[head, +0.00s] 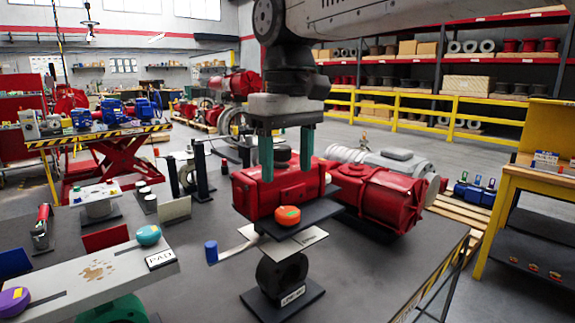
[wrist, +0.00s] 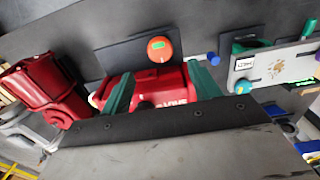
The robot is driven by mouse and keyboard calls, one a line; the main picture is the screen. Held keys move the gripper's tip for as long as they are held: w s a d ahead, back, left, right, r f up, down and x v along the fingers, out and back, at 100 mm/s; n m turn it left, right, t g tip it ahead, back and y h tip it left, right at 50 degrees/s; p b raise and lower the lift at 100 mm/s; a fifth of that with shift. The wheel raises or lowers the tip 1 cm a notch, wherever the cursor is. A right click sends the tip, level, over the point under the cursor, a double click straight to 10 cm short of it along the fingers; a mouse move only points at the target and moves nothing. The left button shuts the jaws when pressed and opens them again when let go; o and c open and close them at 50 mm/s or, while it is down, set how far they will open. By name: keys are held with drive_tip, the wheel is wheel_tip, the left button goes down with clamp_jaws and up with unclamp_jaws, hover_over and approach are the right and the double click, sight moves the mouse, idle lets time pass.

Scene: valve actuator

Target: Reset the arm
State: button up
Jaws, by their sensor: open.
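My gripper (head: 287,170) hangs pointing down at the upper middle of the head view. Its two teal fingers are apart with nothing held between them. Behind and below them is the red valve actuator (head: 270,190); from this angle I cannot tell how much gap there is. In the wrist view the teal fingers (wrist: 161,85) show on either side of the red actuator body (wrist: 160,92), with no clear contact. An orange round piece with a green mark (head: 288,215) sits on a plate in front of the actuator; it also shows in the wrist view (wrist: 160,49).
A larger red cylinder unit (head: 380,195) lies at the right. A grey plate marked PAD (head: 100,268) carries a teal round piece (head: 148,235) and a purple one (head: 14,301). The dark table top (head: 400,270) is bare at front right.

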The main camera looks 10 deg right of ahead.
drive_tip(key=shift+f, duration=0.3)
drive_tip(key=s+d+f+m, duration=0.3)
drive_tip(key=s+d+f, duration=0.5)
drive_tip(key=s+d, duration=0.2)
drive_tip(key=s+d+f+m+t, duration=0.1)
drive_tip(key=s+d+f+m, duration=0.2)
drive_tip(key=s+d+f, duration=0.5)
drive_tip(key=s+d, duration=0.2)
drive_tip(key=d, duration=0.1)
drive_tip(key=shift+s+d+f+m, duration=0.2)
drive_tip(key=shift+d+f+m, duration=0.05)
drive_tip(key=shift+m, duration=0.15)
